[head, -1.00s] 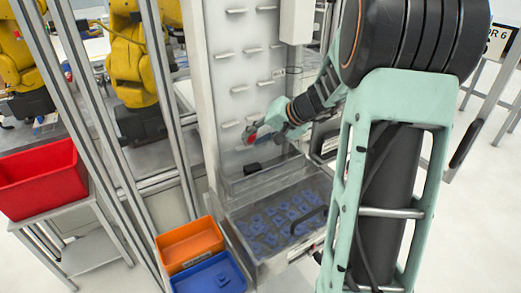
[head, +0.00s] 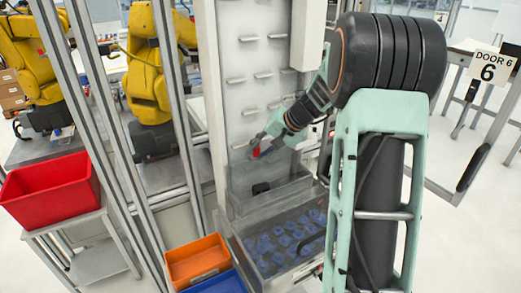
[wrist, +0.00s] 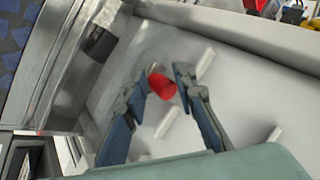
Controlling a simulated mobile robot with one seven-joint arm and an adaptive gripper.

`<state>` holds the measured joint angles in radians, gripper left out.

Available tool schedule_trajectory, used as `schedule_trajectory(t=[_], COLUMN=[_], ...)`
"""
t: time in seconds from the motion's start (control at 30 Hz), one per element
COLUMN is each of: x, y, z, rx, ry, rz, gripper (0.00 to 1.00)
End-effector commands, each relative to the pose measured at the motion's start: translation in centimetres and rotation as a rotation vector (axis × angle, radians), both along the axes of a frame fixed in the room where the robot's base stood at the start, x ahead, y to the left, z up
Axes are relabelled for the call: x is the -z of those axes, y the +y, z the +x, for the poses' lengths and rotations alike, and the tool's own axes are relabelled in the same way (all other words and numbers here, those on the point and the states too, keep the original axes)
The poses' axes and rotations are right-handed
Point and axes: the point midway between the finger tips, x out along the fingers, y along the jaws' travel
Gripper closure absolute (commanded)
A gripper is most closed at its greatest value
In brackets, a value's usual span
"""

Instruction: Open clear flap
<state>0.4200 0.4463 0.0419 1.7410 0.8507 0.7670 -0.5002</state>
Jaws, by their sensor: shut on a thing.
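The clear flap (head: 290,187) appears as a see-through panel at the foot of the white pegged panel, above the clear-sided bin of blue parts. Its exact edges are hard to tell. My gripper (head: 255,150) reaches in from the upper right, at the flap's upper side in front of the white panel. It is shut on a small red piece (wrist: 162,85), which shows between its two fingertips in the wrist view (wrist: 160,84). Whether the red piece is joined to the flap cannot be told. A small black part (head: 261,188) sits below my gripper, behind or on the clear panel.
The bin of blue parts (head: 237,247) stands below. An orange bin (head: 198,260) and a blue bin (head: 215,284) sit to its left. A red bin (head: 50,190) and metal posts (head: 100,130) are further left. Yellow arms (head: 150,75) stand behind the posts.

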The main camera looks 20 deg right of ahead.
Motion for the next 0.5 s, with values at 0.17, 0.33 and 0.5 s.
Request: schedule_trajectory(t=[0.17, 0.33, 0.5], x=[0.02, -0.03, -0.13], y=[0.43, 0.45, 0.45], z=[0.60, 0.61, 0.57], rx=[0.002, 0.001, 0.000], ry=[-0.010, -0.011, -0.011], rz=[0.003, 0.002, 0.003], gripper=[1.00, 0.64, 0.64])
